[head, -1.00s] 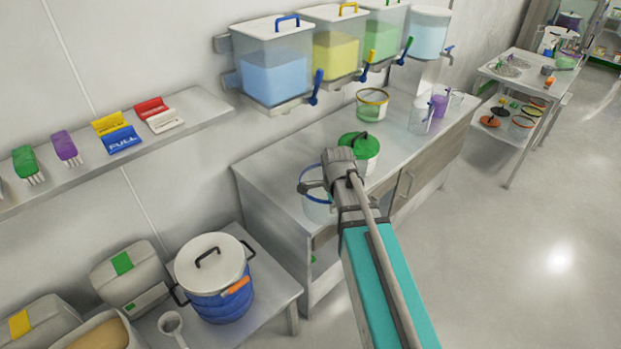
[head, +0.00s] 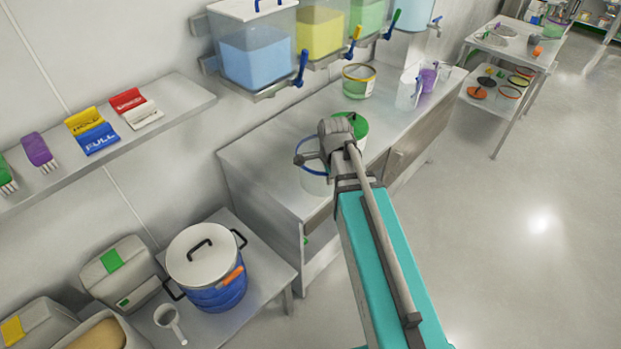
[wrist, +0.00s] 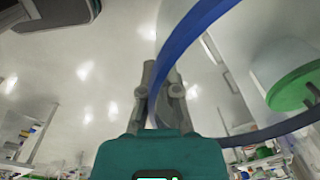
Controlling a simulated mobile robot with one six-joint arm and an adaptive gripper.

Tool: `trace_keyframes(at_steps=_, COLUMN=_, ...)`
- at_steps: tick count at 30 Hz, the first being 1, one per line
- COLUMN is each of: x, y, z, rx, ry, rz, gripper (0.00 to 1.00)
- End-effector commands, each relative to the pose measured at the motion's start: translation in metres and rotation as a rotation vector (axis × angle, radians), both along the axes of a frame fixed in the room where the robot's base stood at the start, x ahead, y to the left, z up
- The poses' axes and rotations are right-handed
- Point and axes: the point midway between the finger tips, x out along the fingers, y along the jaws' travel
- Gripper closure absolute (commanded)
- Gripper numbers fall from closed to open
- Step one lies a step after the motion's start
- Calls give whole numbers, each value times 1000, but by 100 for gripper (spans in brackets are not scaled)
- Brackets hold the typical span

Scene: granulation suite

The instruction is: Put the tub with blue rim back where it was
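The tub with blue rim (head: 314,184) is a pale, see-through tub. In the head view it shows beside my arm's end, over the front left part of the bench, partly hidden by the arm. My gripper (head: 308,159) is at its rim. In the wrist view the blue rim (wrist: 196,28) passes between the two fingers of my gripper (wrist: 161,82), which look closed on it. I cannot tell whether the tub's bottom touches the bench (head: 262,165).
A green-lidded tub (head: 359,124) stands close behind. A yellow-rimmed tub (head: 358,82) and clear jugs (head: 408,90) stand farther back. Wall dispensers (head: 258,55) hang above. A lower table (head: 262,262) holds a blue pot (head: 217,290). Bench space left of the tubs is clear.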

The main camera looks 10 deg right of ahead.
Motion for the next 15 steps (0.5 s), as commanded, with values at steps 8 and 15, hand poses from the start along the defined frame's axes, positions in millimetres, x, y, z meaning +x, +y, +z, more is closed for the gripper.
trace_keyframes(at_steps=8, x=44, y=8, z=-22, rx=0, ry=0, rz=3, gripper=100)
trace_keyframes(at_steps=15, x=85, y=15, z=-41, rx=0, ry=0, rz=4, gripper=100)
